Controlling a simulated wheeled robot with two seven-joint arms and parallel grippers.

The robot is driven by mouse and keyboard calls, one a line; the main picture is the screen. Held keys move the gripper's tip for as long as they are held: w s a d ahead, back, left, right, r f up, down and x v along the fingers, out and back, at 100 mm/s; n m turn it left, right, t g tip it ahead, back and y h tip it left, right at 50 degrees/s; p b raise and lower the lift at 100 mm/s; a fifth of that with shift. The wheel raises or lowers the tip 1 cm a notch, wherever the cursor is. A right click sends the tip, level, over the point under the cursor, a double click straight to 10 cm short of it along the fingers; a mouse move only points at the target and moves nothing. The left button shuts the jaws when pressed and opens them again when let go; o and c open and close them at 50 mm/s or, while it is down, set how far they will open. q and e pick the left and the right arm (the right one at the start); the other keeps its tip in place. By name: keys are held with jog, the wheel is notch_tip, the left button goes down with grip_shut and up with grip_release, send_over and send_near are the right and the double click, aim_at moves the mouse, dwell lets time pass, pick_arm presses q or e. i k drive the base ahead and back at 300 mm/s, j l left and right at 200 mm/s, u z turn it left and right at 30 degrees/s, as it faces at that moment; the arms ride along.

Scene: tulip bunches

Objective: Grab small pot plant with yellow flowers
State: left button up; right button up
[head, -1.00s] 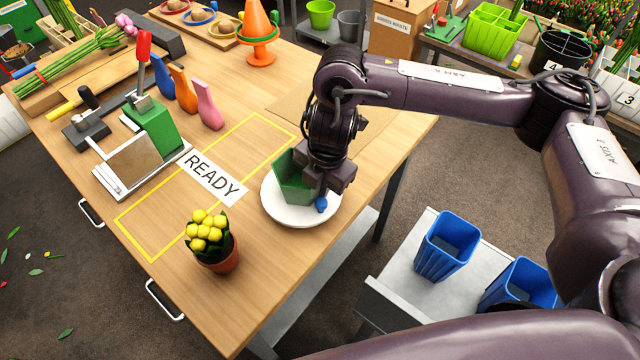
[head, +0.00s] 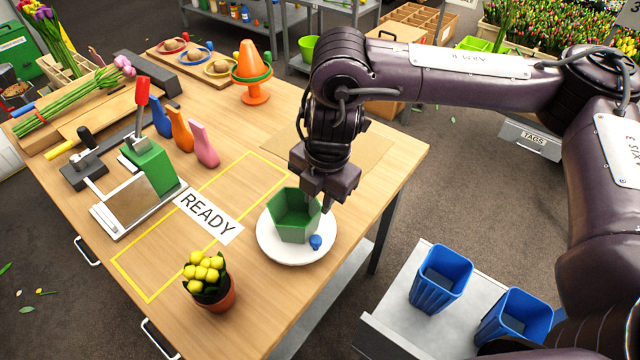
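The small pot plant (head: 209,280) has yellow flowers, green leaves and a terracotta pot. It stands upright on the wooden table, near its front edge, beside the yellow taped rectangle. My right gripper (head: 318,205) points down at the right rim of a green hexagonal pot (head: 292,216), up and to the right of the plant. The pot stands on a round white plate (head: 268,243). The fingertips are partly hidden, and I cannot tell whether they are parted or touch the pot. My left gripper is not in view.
A small blue object (head: 315,242) lies on the plate. A READY label (head: 208,216) and a green press with a red handle (head: 150,165) are left of it. Three coloured vases (head: 181,130) stand behind. Blue bins (head: 441,278) sit on a low grey shelf at right.

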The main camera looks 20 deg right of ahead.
aim_at(211, 287)
jog(key=k, duration=1.5)
